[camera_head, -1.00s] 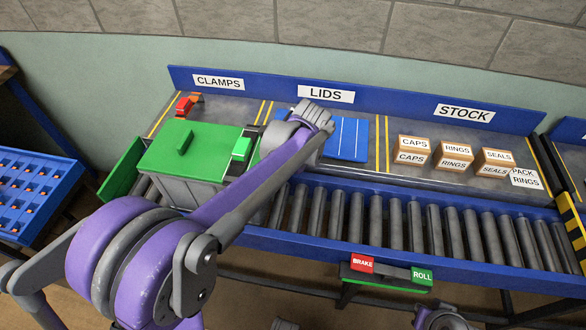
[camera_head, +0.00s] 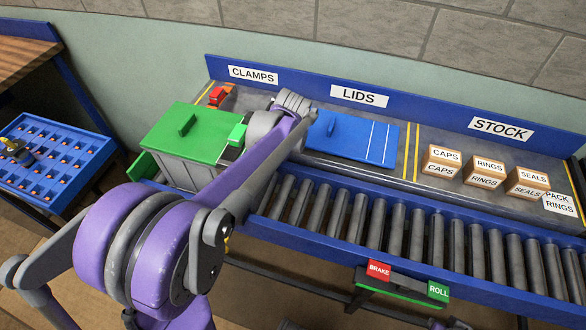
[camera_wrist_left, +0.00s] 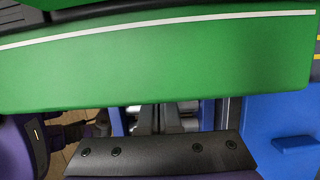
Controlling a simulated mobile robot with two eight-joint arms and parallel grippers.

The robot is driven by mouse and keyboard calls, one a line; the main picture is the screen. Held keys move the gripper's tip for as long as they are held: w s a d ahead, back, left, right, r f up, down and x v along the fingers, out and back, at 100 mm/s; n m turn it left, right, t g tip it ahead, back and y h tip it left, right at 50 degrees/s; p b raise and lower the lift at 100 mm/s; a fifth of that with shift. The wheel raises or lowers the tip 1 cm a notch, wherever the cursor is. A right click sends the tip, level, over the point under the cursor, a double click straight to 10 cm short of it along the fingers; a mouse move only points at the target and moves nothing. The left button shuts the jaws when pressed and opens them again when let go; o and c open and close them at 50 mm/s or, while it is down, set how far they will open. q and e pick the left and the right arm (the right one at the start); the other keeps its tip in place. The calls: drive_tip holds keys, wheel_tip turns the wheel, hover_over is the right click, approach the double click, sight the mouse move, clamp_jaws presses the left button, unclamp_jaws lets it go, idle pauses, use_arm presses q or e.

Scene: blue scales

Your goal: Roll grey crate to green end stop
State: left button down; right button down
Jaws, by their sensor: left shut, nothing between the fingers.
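The grey crate (camera_head: 192,174) stands at the left end of the roller conveyor, under a green lid (camera_head: 170,132) with a handle. The green end stop (camera_head: 145,166) shows as a small panel at the crate's left; I cannot tell whether they touch. My left arm reaches across the conveyor, and its dark gripper (camera_head: 231,153) is shut and empty at the crate's right side, mostly hidden by the arm. The green lid (camera_wrist_left: 160,62) fills the upper part of the left wrist view. My right gripper is not in view.
Bare rollers (camera_head: 395,232) run to the right. BRAKE (camera_head: 378,270) and ROLL (camera_head: 438,291) buttons sit at the front. A blue lid (camera_head: 350,135), a red clamp (camera_head: 217,96) and small boxes (camera_head: 485,173) lie behind. A blue tray (camera_head: 50,160) stands left.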

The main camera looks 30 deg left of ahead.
use_arm(q)
drive_tip(key=s+a, duration=0.2)
drive_tip(key=a, duration=0.8)
drive_tip(key=shift+s+r, duration=0.15)
drive_tip(key=shift+s, duration=0.05)
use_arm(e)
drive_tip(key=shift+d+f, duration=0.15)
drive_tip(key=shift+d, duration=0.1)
use_arm(q)
drive_tip(key=shift+a, duration=0.15)
drive_tip(key=d+r, duration=0.2)
drive_tip(key=r, duration=0.1)
drive_tip(key=w+d+r, duration=0.1)
drive_tip(key=d+r, duration=0.4)
drive_tip(key=r, duration=0.1)
drive_tip(key=shift+w+d+r+p, duration=0.25)
drive_tip(key=shift+w+p, duration=0.1)
drive_tip(key=shift+p, duration=0.05)
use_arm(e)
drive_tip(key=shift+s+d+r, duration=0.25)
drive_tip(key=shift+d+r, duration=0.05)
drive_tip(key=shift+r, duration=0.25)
